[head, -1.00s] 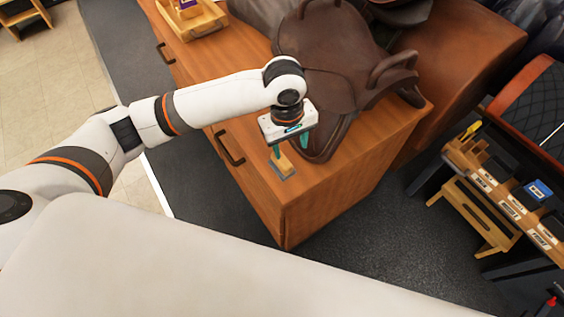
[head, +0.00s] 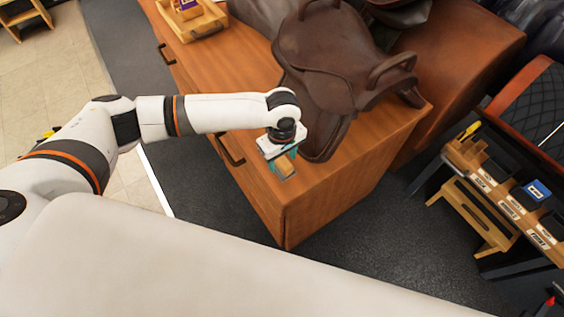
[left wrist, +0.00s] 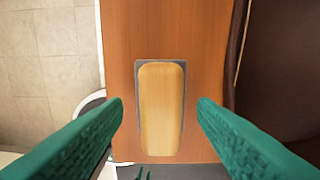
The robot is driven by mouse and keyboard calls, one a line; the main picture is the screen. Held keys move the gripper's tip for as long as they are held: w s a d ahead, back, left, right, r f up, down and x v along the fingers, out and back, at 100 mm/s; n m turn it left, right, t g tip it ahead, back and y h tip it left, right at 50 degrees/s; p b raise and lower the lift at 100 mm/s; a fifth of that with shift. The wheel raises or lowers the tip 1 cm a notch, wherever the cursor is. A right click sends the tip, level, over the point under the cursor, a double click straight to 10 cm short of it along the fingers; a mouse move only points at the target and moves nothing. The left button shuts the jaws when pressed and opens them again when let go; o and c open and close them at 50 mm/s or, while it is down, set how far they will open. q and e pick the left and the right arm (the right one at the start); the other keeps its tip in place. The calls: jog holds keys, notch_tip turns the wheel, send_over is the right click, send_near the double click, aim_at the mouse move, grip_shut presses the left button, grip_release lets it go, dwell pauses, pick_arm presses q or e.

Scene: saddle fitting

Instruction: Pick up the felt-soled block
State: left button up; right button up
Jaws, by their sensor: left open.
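The felt-soled block (head: 284,168) is a small light wooden block with a thin grey sole, lying on the wooden cabinet top (head: 305,204). It also shows in the left wrist view (left wrist: 161,108), wood side up with a grey edge around it. My left gripper (head: 283,165) is above the block, with green fingers open. In the left wrist view the two fingers (left wrist: 160,112) stand apart on either side of the block, with a gap on each side. The gripper body hides part of the block in the head view. My right gripper is not in view.
A brown leather saddle (head: 340,65) rests on the cabinet just beyond the gripper. A wooden tray (head: 195,22) stands at the cabinet's far left end. A rack with labelled compartments (head: 507,195) is at the right. The near cabinet corner is clear.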

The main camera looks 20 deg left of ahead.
aim_at(282, 160)
pick_arm(q)
jog(key=shift+f, duration=0.9)
jog(key=shift+c, duration=0.4)
jog(key=c, duration=1)
jog(key=shift+r, duration=0.1)
notch_tip(282, 160, up, 10)
